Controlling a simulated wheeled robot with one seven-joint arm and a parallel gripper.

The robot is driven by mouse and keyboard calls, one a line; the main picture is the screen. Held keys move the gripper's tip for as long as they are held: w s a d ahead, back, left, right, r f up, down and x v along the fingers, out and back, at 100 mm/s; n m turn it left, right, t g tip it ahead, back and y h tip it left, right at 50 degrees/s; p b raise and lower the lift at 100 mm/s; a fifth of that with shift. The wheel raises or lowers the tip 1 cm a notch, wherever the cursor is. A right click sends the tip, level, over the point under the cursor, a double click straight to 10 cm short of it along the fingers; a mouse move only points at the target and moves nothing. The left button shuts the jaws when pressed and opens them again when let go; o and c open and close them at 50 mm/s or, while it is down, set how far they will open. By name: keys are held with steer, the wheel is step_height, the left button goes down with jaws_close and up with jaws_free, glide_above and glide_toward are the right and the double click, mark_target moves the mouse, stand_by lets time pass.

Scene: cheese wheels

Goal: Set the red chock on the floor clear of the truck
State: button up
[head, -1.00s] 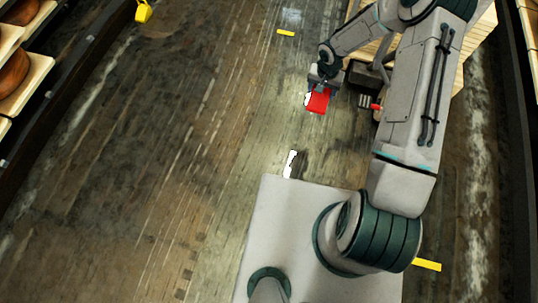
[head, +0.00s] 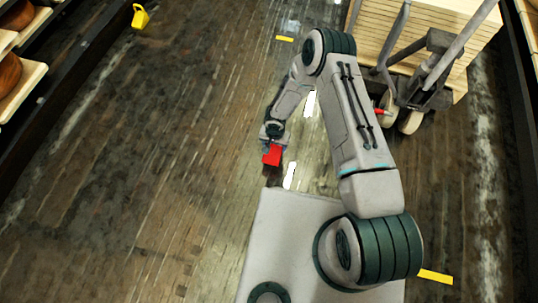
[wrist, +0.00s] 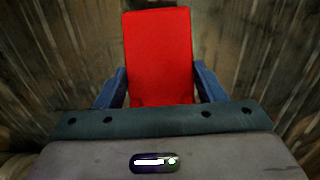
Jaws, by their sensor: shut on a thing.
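The red chock (head: 272,155) is held in my gripper (head: 271,146), in front of my base and left of the truck. In the wrist view the red chock (wrist: 158,55) sits between the two blue fingers of my gripper (wrist: 160,92), which are shut on its sides. Floor planks show around it, and I cannot tell its exact height above the floor. The pallet truck (head: 425,75) stands at the upper right with its wheels and handle showing, well apart from the chock. A small red part (head: 380,111) shows by its wheel.
A wooden stack (head: 390,25) stands behind and beside the truck. Shelves with cheese wheels (head: 18,14) line the left side. A yellow object (head: 140,16) lies on the floor at the upper left. Yellow floor marks (head: 436,277) show. The floor left of my gripper is clear.

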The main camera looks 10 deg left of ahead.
steer(key=shift+s+a+f, duration=0.3)
steer(key=shift+a+f, duration=0.1)
steer(key=shift+a, duration=0.1)
steer(key=shift+s+a+f, duration=0.3)
steer(key=shift+a+f, duration=0.1)
steer(key=shift+a, duration=0.1)
steer(key=shift+f+b, duration=1.2)
steer(key=shift+f, duration=0.65)
steer(key=shift+f, duration=0.2)
steer(key=o, duration=1.2)
steer(key=shift+r, duration=0.1)
step_height(320, 180, up, 12)
steer(key=p, duration=0.4)
steer(key=shift+r, duration=0.1)
steer(key=shift+d, duration=0.1)
